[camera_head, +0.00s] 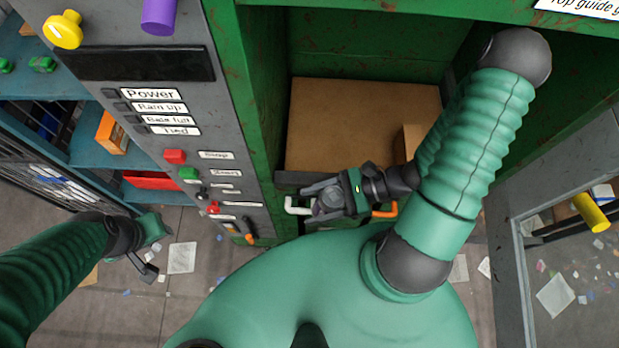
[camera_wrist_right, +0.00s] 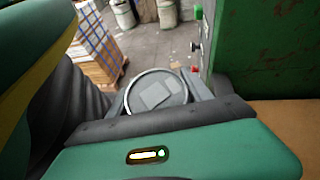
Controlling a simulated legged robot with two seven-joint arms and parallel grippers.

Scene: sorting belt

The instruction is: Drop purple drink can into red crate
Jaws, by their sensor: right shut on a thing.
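My right gripper (camera_head: 322,200) is shut on a can (camera_wrist_right: 157,92) in front of the green machine's opening. The can's round grey top shows between the fingers in the right wrist view; its side is mostly hidden, so its purple colour is hard to confirm. A red box-like thing (camera_head: 153,181), possibly the red crate, sits on the lower blue shelf at the left, partly hidden by the control panel. My left gripper (camera_head: 150,252) hangs low at the left, apart from the can; its finger gap is unclear.
The grey control panel (camera_head: 190,75) with labelled buttons stands between the shelves and the opening. A brown surface (camera_head: 350,120) lies inside the opening. An orange box (camera_head: 112,132) is on the blue shelf. Paper scraps (camera_head: 182,258) litter the floor. A glass-sided frame stands at the right.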

